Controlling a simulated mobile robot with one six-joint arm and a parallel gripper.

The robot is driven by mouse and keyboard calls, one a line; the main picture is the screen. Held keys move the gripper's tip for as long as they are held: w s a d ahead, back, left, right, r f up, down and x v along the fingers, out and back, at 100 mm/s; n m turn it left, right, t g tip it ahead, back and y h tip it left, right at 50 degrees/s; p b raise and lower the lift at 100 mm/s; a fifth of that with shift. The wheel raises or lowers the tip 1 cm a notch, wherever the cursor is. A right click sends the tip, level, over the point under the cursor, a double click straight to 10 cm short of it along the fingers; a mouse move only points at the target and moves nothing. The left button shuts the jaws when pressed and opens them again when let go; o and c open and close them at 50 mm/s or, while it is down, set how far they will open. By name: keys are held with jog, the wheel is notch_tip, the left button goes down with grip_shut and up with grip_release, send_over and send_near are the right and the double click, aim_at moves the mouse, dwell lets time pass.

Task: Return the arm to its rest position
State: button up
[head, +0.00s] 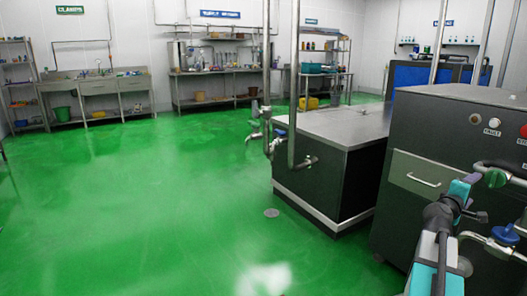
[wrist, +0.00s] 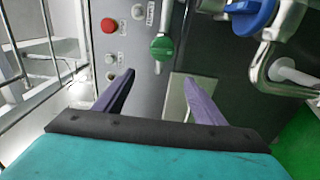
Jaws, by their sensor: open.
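My gripper (wrist: 158,98) is open and empty in the wrist view, its two purple fingers spread apart in front of a dark machine panel. In the head view my arm reaches in from the lower right, beside the dark machine cabinet (head: 415,150); the fingertips are hard to make out there. A green-handled valve (wrist: 161,48) lies just beyond the fingers in the wrist view, apart from them. It also shows in the head view (head: 496,178).
A red button (wrist: 108,25) and a blue valve handle (wrist: 250,14) with steel piping are close to my gripper. A steel-topped unit (head: 340,122) with pipes stands left of the cabinet. The green floor (head: 150,210) at left is clear. Benches and shelves line the back wall.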

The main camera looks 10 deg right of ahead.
jog(key=w+a+f+n+t+y+p, duration=0.2)
jog(key=w+a+f+n+y+p, duration=0.15)
jog(key=w+a+f+p, duration=0.85)
jog(key=w+a+f+g+y+p, duration=0.1)
jog(key=a+f+y+p, duration=0.2)
jog(key=a+f, duration=0.6)
jog(key=w+a+f+y+p, duration=0.25)
jog(key=a+f, duration=0.35)
jog(key=a, duration=0.8)
jog(key=s+a+f+m+g+y+p, duration=0.1)
jog(key=s+a+f+g+y+p, duration=0.2)
jog(key=s+a+f, duration=0.45)
jog(key=s+a+f+g+p, duration=0.2)
jog(key=s+a+f+p, duration=0.25)
jog(key=s+a, duration=0.55)
jog(key=s+a+f+m+g+y, duration=0.1)
jog(key=s+a+m+g, duration=0.1)
jog(key=s+a, duration=0.2)
jog(key=s+a+f+m+g+y+p, duration=0.1)
jog(key=s+a, duration=0.3)
jog(key=s, duration=0.6)
jog(key=s+a+f+m+g+y+p, duration=0.1)
jog(key=s+a+m+g+y, duration=0.2)
jog(key=s, duration=0.4)
jog(key=shift+s+a+g, duration=0.3)
jog(key=shift+a+g, duration=0.3)
jog(key=shift+a, duration=0.3)
